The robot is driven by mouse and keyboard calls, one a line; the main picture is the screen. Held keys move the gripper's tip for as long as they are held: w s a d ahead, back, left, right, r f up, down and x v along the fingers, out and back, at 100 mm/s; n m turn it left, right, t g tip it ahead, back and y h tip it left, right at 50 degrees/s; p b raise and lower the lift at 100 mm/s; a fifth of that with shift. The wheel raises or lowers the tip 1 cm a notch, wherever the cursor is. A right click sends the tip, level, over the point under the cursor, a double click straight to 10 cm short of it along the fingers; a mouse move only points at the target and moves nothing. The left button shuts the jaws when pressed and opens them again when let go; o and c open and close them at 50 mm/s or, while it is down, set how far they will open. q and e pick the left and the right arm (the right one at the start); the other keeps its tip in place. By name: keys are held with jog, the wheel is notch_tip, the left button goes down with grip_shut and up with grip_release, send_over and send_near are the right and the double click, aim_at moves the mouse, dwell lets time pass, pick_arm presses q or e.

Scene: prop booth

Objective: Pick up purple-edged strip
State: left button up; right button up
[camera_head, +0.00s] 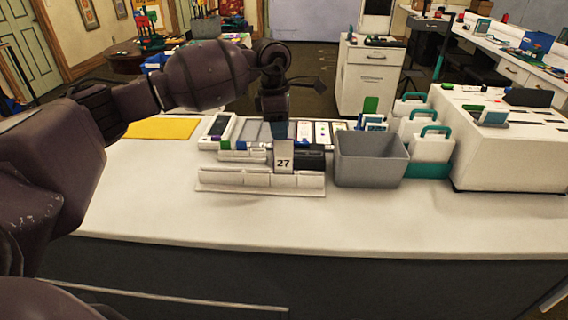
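My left gripper (274,116) points down over the middle of the display, to the right of and behind the purple end. Its fingers are dark and small here, so I cannot tell whether they are open or whether anything is between them. My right gripper is not in view.
A sign reading 27 (284,162) stands by the white rack (260,183). A grey bin (369,170) is right of it, with white teal-handled holders (431,149) beyond. A yellow sheet (160,128) lies left. The white counter's front (300,225) is clear.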

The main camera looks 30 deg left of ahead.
pick_arm(q)
send_over(284, 163)
notch_tip(284, 163, down, 5)
jog(key=shift+a, duration=0.1)
grip_shut()
